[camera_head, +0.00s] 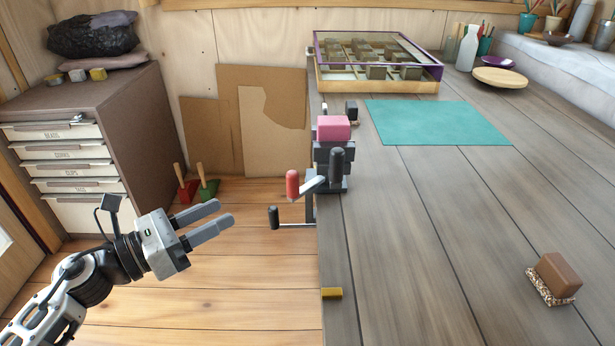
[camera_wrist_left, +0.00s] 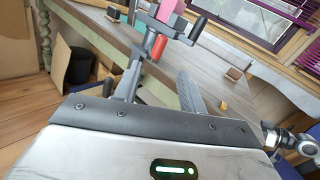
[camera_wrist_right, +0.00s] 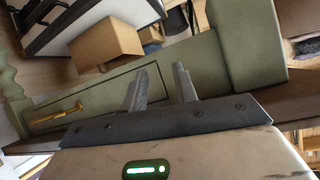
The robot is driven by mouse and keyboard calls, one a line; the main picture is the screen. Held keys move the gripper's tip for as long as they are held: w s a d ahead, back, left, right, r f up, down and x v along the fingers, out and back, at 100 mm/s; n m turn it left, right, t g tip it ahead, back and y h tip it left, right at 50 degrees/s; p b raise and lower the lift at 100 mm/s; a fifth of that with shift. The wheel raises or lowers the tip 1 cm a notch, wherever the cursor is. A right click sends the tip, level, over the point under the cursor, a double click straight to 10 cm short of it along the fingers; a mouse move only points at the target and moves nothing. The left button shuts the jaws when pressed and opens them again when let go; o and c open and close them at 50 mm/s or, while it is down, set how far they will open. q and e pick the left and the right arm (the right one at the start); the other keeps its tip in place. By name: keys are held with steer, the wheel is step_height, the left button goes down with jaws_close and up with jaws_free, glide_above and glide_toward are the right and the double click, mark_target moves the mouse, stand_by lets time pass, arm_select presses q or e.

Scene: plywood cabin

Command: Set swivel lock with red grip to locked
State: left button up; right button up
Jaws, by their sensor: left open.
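The swivel lock's red grip (camera_head: 292,185) stands upright at the end of a short pale lever (camera_head: 313,185). The lever is on a dark device with a pink block on top (camera_head: 333,128), fixed at the left edge of the workbench. My left gripper (camera_head: 222,213) is open and empty, left of the red grip and apart from it, with its fingers pointing towards it. In the left wrist view the red grip (camera_wrist_left: 154,48) shows beyond the fingers, partly hidden. My right gripper (camera_wrist_right: 161,72) is open and empty in its wrist view, facing a green drawer front; the head view does not show it.
Black handles stand beside the red grip, one upright (camera_head: 336,165) and one lower left (camera_head: 274,217). The workbench (camera_head: 430,250) bears a teal mat (camera_head: 435,122), a glass-topped case (camera_head: 375,87) and a brown block brush (camera_head: 558,275). A drawer cabinet (camera_head: 145,130) stands left.

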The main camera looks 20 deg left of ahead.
mark_target(293, 182)
arm_select(q)
steer(key=w+d+p, duration=0.1)
steer(key=w+d, duration=0.1)
steer(key=w, duration=0.2)
steer(key=w+d+m+p, duration=0.1)
steer(key=w+d, duration=0.1)
steer(key=w, duration=0.2)
steer(key=w+d+m+p, duration=0.1)
steer(key=w+d, duration=0.2)
steer(key=w, duration=0.2)
steer(key=shift+g+p, duration=0.35)
steer(key=shift+g, duration=0.05)
steer(key=shift+w+d, duration=0.35)
steer(key=shift+w, duration=0.1)
steer(key=shift+f, duration=0.1)
arm_select(e)
steer(key=shift+r, duration=0.55)
arm_select(q)
jaws_close()
arm_select(e)
steer(key=shift+r, duration=0.15)
